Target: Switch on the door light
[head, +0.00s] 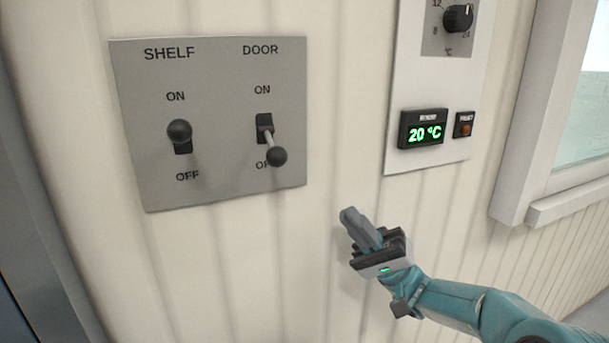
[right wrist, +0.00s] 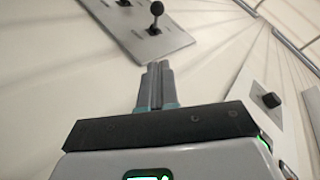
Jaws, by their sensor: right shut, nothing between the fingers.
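A grey switch plate (head: 220,170) on the wall has two toggle levers labelled SHELF and DOOR. The DOOR lever (head: 276,156) tilts down toward OFF, its ball tip partly covering that word. The SHELF lever (head: 180,132) has its ball tip nearer ON, pointing more toward the camera. In the right wrist view a lever with a black ball (right wrist: 156,10) shows on the plate beyond the fingertips. My right gripper (head: 348,213) is shut and empty, below and right of the plate, apart from both levers. My left gripper is not in view.
A thermostat panel (head: 400,90) with a dial (head: 458,18), a green 20 °C display (head: 425,134) and a small FAULT lamp (head: 465,127) is right of the plate. A window frame (head: 540,140) stands farther right. The wall between plate and panel is bare.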

